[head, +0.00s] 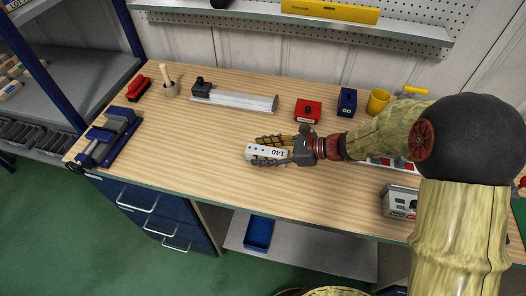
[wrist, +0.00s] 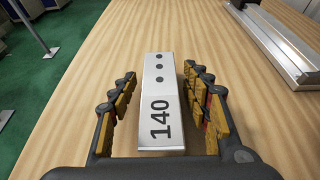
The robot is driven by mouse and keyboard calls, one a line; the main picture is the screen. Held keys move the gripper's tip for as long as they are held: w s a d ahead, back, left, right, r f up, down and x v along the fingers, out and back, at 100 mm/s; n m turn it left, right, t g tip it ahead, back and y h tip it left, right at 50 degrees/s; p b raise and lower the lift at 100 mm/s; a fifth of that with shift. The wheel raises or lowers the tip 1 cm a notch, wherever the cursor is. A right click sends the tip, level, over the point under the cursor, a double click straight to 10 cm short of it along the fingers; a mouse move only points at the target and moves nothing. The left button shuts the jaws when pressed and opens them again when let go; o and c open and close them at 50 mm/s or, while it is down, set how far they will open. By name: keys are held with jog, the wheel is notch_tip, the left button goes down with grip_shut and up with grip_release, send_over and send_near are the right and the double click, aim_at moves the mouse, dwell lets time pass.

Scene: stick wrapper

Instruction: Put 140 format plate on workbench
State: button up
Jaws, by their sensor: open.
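The 140 format plate (wrist: 159,92) is a light metal block with a black "140" and a row of three dark holes. It lies on the wooden workbench (head: 190,140), near the middle of the top. In the head view the plate (head: 267,152) shows between my fingers. My gripper (head: 265,151) is open around it, and in the wrist view the fingers of my gripper (wrist: 160,98) stand on both sides with a gap to the plate on each side. No finger appears to touch it. The plate's near end is close to my palm.
Behind stand a metal rail (head: 240,101), a red box (head: 308,111), a blue box (head: 347,102) and a yellow cup (head: 378,101). A blue vise (head: 108,137) is at the left edge. A grey box (head: 400,200) stands at the right. The bench left and front of my gripper is clear.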

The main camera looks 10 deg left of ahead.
jog(key=shift+d+r, duration=0.15)
jog(key=shift+r, duration=0.1)
jog(key=p+v, duration=0.3)
jog(key=v, duration=0.8)
jog(key=shift+d+p, duration=0.3)
jog(key=shift+p, duration=0.05)
jog(key=s+d+r+n+h, duration=0.4)
jog(key=s+r+n+h, duration=0.25)
jog(key=s+n, duration=0.4)
jog(key=s+d+r+n+t+h, duration=0.4)
jog(key=s+d+r+n+h, duration=0.3)
jog(key=d, duration=0.5)
jog(key=s+r+n, duration=0.1)
jog(key=s, duration=0.1)
jog(key=shift+s+d+t, duration=0.3)
jog(key=shift+s+d, duration=0.05)
jog(key=shift+d, duration=0.05)
jog(key=shift+c, duration=1.2)
